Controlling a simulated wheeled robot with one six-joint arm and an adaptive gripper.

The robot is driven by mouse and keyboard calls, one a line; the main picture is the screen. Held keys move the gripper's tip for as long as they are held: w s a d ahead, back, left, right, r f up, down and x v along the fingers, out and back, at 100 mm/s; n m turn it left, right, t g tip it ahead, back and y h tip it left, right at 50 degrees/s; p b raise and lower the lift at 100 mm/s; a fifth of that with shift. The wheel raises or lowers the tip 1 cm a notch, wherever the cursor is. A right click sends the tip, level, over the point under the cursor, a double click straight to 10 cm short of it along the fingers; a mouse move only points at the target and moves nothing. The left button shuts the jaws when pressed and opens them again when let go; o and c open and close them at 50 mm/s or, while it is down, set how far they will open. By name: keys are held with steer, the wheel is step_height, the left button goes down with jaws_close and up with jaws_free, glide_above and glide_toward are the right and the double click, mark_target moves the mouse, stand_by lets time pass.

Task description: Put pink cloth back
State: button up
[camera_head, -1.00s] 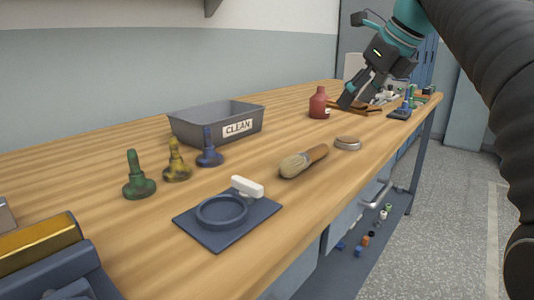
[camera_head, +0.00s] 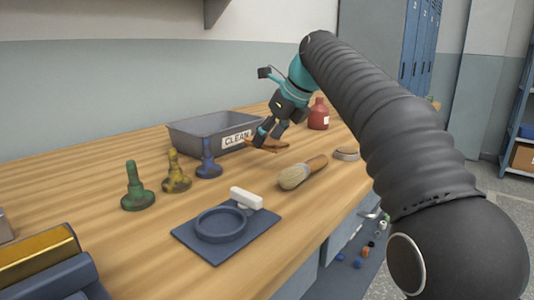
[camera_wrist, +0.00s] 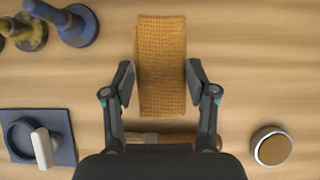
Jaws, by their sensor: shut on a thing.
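No pink cloth shows. A folded mustard-orange cloth (camera_wrist: 162,65) with a woven texture lies between my fingers in the wrist view. It also shows in the head view (camera_head: 268,144), small and partly hidden by my gripper, in front of the grey tray labelled CLEAN (camera_head: 205,123). My gripper (camera_head: 268,133) is shut on this cloth and points down; it also shows in the wrist view (camera_wrist: 161,84), one finger at each side. I cannot tell if the cloth touches the table.
Green (camera_head: 136,187), yellow (camera_head: 176,172) and blue (camera_head: 208,158) knobbed pieces stand left of the cloth. A brush (camera_head: 301,172), round tin (camera_head: 346,154), red bottle (camera_head: 318,114) and dark plate with a ring (camera_head: 222,240) are nearby. Bare wood lies between them.

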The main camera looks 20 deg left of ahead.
mark_target(267, 165)
steer(key=shift+w+a+f, duration=0.15)
steer(key=shift+a+f, duration=0.2)
steer(key=shift+f, duration=0.1)
steer(key=shift+f+b, duration=0.85)
steer(key=shift+f, duration=0.9)
steer(key=shift+f, duration=0.1)
steer(key=o, duration=1)
steer(key=shift+d+r, duration=0.1)
steer(key=shift+r, duration=0.15)
steer(key=p+v, duration=0.1)
steer(key=v, duration=1)
steer(key=shift+d+r+p, duration=0.2)
steer(key=shift+r+p, duration=0.05)
steer(key=shift+p, duration=0.15)
steer(key=shift+s, duration=0.2)
